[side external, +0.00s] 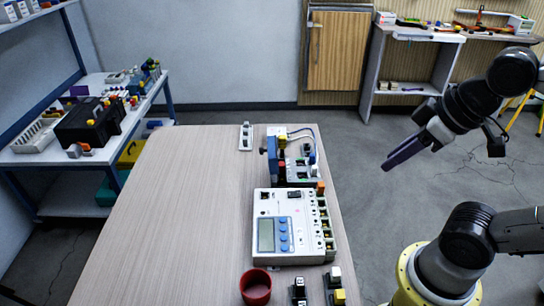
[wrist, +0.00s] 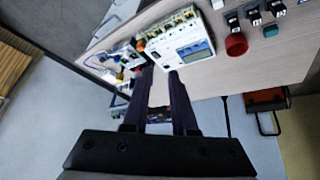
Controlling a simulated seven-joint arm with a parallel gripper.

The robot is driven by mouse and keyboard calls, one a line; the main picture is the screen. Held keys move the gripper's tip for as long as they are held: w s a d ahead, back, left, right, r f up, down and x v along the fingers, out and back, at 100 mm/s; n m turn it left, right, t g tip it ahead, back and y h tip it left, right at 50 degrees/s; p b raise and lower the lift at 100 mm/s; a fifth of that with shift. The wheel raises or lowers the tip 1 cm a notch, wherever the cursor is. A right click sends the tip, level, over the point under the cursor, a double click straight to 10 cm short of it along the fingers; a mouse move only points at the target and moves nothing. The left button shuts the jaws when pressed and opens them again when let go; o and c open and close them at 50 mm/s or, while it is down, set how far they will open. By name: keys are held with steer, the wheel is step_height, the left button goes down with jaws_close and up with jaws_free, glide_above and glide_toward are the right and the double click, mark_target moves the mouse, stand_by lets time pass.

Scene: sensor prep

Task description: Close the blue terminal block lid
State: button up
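The blue terminal block lid (side external: 272,158) appears as an upright blue piece at the left side of the small wired board (side external: 300,172), on the table's far right part. It looks raised, but its exact angle is hard to tell. The board also shows in the wrist view (wrist: 126,62), partly hidden behind my left finger; I cannot make out the lid clearly there. My gripper (side external: 387,166) is off the table's right edge, above the floor, well to the right of the board and apart from it. Its two dark fingers (wrist: 161,71) are spread with an empty gap.
A white meter (side external: 289,232) with a screen and blue buttons stands nearer the camera than the board. A red cup (side external: 256,287) and small switches (side external: 299,290) are at the near edge. A white strip (side external: 246,136) lies at the far edge. The table's left half (side external: 180,220) is clear.

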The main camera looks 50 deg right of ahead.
steer(key=w+r+n, duration=0.1)
steer(key=w+r, duration=0.1)
steer(key=w+r+n, duration=0.1)
steer(key=w+r, duration=0.1)
steer(key=r, duration=0.1)
steer(key=shift+w+a+r, duration=0.15)
steer(key=shift+w+a, duration=0.05)
jaws_close()
steer(key=w+r+n, duration=0.2)
steer(key=w+r, duration=0.2)
steer(key=w, duration=0.2)
steer(key=n+g+y, duration=0.1)
steer(key=n+g, duration=0.1)
steer(key=n, duration=0.1)
glide_above(269, 155)
steer(key=w+a, duration=0.2)
steer(key=w, duration=0.1)
step_height(269, 155, down, 6)
steer(key=f, duration=0.1)
step_height(269, 155, down, 19)
steer(key=w+d+g, duration=0.2)
steer(key=shift+w, duration=0.2)
